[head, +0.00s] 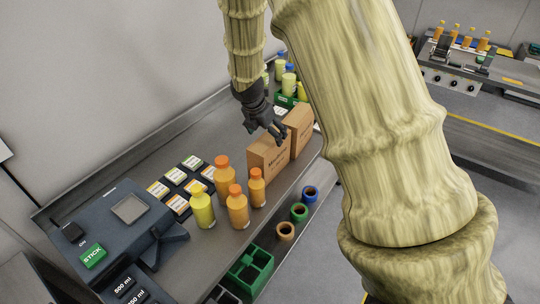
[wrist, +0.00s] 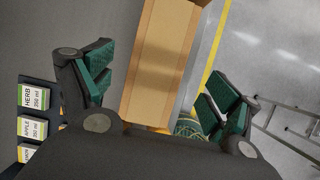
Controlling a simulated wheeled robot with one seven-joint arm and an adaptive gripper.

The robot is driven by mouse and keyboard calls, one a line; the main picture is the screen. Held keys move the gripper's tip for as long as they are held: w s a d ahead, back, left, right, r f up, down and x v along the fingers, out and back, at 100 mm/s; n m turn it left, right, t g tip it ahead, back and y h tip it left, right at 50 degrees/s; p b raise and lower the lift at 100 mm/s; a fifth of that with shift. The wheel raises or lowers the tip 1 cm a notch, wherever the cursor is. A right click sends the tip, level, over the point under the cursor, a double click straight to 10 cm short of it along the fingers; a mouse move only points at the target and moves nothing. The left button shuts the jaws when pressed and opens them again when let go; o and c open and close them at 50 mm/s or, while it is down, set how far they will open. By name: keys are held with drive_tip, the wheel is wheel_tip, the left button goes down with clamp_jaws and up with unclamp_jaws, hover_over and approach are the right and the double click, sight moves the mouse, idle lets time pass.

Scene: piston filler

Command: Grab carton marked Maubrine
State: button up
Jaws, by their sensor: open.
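Two brown cartons stand side by side on the bench in the head view. My gripper (head: 275,131) is open above the cartons, pointing down. In the wrist view, a carton (wrist: 165,50) shows between the spread green-padded fingers of my gripper (wrist: 160,87). I cannot tell whether the fingers touch it. No print shows on it there.
Orange bottles (head: 237,208) and a yellow bottle (head: 202,210) stand left of the nearer carton. Label cards (head: 176,176) lie behind them. A green crate (head: 288,100) with bottles is beyond the cartons. A dark machine (head: 115,225) is at the left.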

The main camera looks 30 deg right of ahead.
sight(269, 139)
drive_tip(key=shift+p+x, duration=0.75)
drive_tip(key=shift+x, duration=1.2)
drive_tip(key=shift+w+d+f+p, duration=0.15)
drive_tip(key=shift+w+f+p, duration=0.1)
drive_tip(key=shift+f+p, duration=0.25)
drive_tip(key=shift+f, duration=0.3)
clamp_jaws()
